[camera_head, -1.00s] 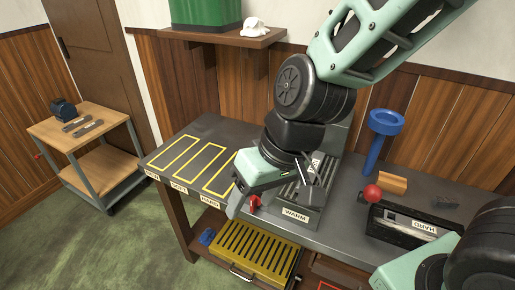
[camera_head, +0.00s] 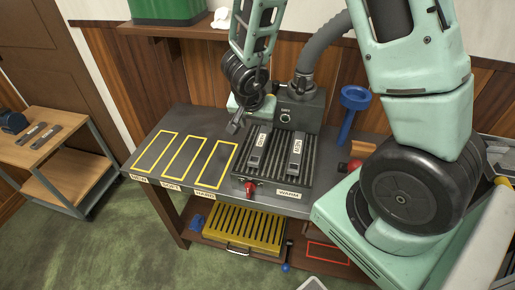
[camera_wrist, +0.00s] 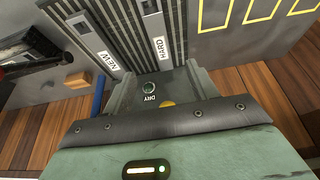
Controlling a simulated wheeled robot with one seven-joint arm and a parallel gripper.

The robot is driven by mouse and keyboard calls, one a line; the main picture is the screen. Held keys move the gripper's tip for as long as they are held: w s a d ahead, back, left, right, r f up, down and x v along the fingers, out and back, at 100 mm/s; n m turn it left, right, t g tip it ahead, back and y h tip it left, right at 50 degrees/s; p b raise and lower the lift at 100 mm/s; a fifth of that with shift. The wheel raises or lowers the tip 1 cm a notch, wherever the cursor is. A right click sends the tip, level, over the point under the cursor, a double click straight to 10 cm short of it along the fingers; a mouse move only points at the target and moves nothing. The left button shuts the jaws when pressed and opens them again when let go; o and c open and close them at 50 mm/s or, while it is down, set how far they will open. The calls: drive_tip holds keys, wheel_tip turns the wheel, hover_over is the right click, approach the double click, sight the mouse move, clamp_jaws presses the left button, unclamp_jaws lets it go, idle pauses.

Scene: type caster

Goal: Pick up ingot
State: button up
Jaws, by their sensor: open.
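Two grey ingots lie side by side on a ribbed black rack (camera_head: 276,183) marked WARM. The left ingot (camera_head: 256,154), labelled HARD in the wrist view (camera_wrist: 153,20), and the right ingot (camera_head: 295,158), labelled NEW there (camera_wrist: 90,20), are apart from each other. My gripper (camera_head: 236,125) is open and empty, above the back left of the rack, left of the HARD ingot and not touching it.
A grey machine (camera_head: 305,108) with a hose stands behind the rack. Yellow-outlined slots (camera_head: 183,160) on the bench are empty. A red knob (camera_head: 250,188) sits at the rack's front. A blue funnel stand (camera_head: 352,105) is at right. Dark bars (camera_head: 42,134) lie on a wooden cart.

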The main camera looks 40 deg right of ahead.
sight(260, 143)
drive_tip(key=b+x, duration=0.7)
drive_tip(key=x, duration=0.6)
clamp_jaws()
drive_tip(key=shift+r, duration=0.15)
idle(1.0)
